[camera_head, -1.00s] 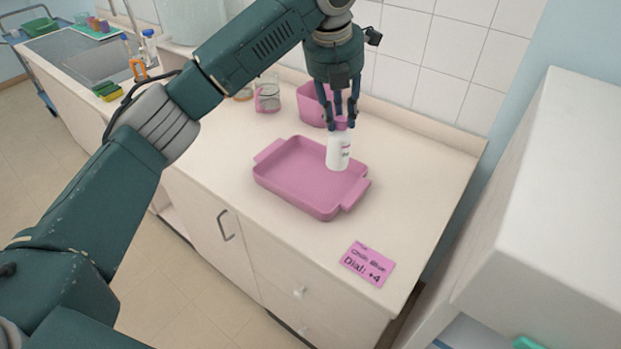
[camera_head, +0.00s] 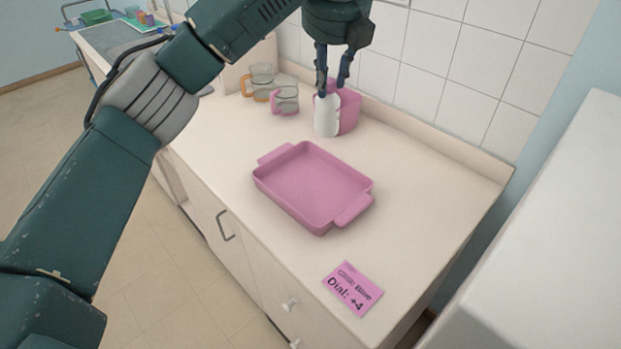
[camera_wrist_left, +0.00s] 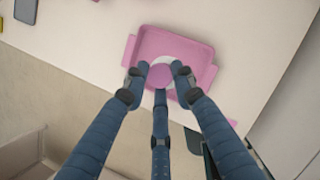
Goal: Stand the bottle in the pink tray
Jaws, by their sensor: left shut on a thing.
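The white bottle (camera_head: 327,117) is upright in my left gripper (camera_head: 333,88), whose fingers are shut around its top. In the left wrist view, the fingers (camera_wrist_left: 160,82) close around the bottle's pink cap (camera_wrist_left: 159,75), and a white rim of the bottle shows behind it. The pink tray (camera_head: 300,182) lies flat and empty on the counter. In the head view the bottle shows above and behind the tray, apart from it. In the wrist view it overlaps the tray (camera_wrist_left: 203,55). My right gripper is out of view.
A pink container (camera_head: 349,112) stands behind the bottle near the tiled wall. A pink-handled beaker (camera_head: 287,99) and an orange-handled one (camera_head: 262,80) stand to its left. A pink card (camera_head: 352,289) lies near the front. The counter right of the tray is clear.

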